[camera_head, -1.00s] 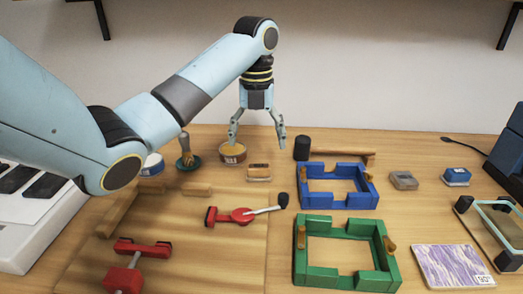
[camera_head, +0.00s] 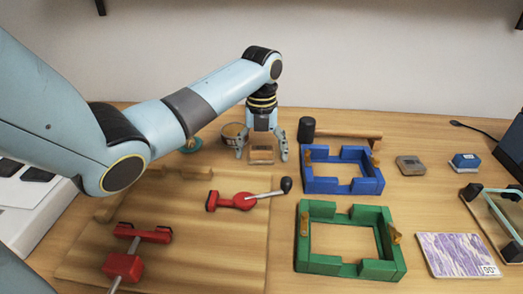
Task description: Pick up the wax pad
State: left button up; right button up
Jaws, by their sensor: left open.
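A small tan block (camera_head: 261,155), which seems to be the wax pad, lies flat on the wooden table towards the back. My left gripper (camera_head: 262,151) points down over it, open, with one finger at each side of the block. I cannot tell whether the fingers touch it. No label on it can be read. My right gripper is not in view.
A round tin (camera_head: 234,134) stands just left of the left gripper. A black-headed mallet (camera_head: 307,129) and a blue frame (camera_head: 343,186) are at its right. A green frame (camera_head: 318,266), red clamps (camera_head: 235,201) and a purple patterned box (camera_head: 455,255) lie nearer.

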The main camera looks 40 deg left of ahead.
pick_arm(q)
jog(key=shift+f, duration=0.15)
jog(key=shift+c, duration=1.2)
jog(key=c, duration=1)
jog(key=shift+c, duration=0.2)
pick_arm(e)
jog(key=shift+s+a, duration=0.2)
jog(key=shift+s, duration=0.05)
